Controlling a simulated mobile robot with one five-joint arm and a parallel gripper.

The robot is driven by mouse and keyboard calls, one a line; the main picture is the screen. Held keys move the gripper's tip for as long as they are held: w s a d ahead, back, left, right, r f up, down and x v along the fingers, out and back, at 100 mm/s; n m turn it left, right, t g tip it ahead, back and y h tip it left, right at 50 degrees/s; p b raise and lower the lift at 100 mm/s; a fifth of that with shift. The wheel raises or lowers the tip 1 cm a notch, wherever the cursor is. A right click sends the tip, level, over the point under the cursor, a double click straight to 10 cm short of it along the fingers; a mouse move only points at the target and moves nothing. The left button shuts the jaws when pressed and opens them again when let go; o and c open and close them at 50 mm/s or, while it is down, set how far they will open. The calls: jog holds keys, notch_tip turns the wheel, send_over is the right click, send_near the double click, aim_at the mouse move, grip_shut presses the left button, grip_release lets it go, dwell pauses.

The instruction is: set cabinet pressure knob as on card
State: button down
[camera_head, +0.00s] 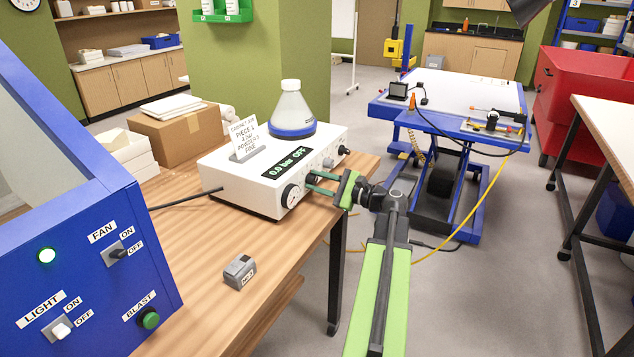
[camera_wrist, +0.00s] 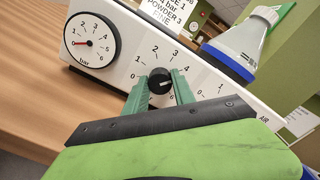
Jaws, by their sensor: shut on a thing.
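The white control box (camera_head: 240,180) stands on the wooden table, its display reading 0.0 bar OFF. My gripper (camera_head: 312,183) reaches the box's front from the right. In the wrist view, my green fingers (camera_wrist: 159,86) are shut on the black pressure knob (camera_wrist: 159,79), one on each side. A numbered scale surrounds it; a pale mark shows on the knob, its exact setting unclear.
A white bottle with a blue base (camera_head: 292,112) stands on the box. The blue cabinet (camera_head: 90,250) with switches is at left. A small grey block (camera_head: 239,271) lies on the table (camera_head: 200,245). A blue lift table (camera_head: 450,100) stands beyond open floor.

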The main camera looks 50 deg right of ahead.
jog(key=c, duration=1)
grip_release()
jog(key=shift+c, duration=0.2)
jog(key=v, duration=1.7)
jog(key=shift+s, duration=0.25)
